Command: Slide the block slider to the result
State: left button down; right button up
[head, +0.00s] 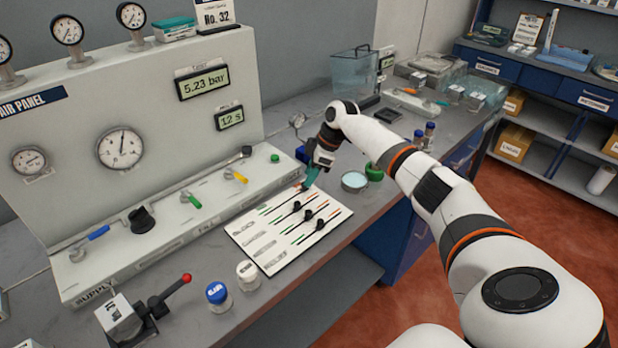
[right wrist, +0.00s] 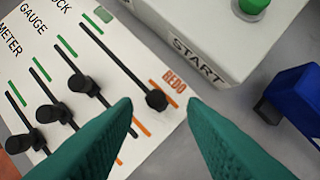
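The slider board (head: 285,240) is a white sheet lying on the bench, with several black sliders in slots marked green at one end and orange at the other. The block slider (right wrist: 157,99) is a black knob in the slot nearest the START box; it sits at the orange end, beside the word REDO. In the head view this knob (head: 304,187) is just below my right gripper (head: 309,180). In the right wrist view the teal fingers of my right gripper (right wrist: 160,103) are apart, with the knob between their tips and gaps on both sides. My left gripper is out of view.
The other slider knobs (right wrist: 80,82) stand close by on the board. The START box (right wrist: 200,55) with a green button and a blue object (right wrist: 295,100) are near the right finger. A round dish (head: 354,181) and a green-capped item (head: 375,172) stand right of the gripper.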

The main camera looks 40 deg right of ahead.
jog(key=b+v, duration=0.2)
jog(key=v, duration=0.8)
jog(key=shift+d, duration=0.15)
jog(key=shift+s, duration=0.1)
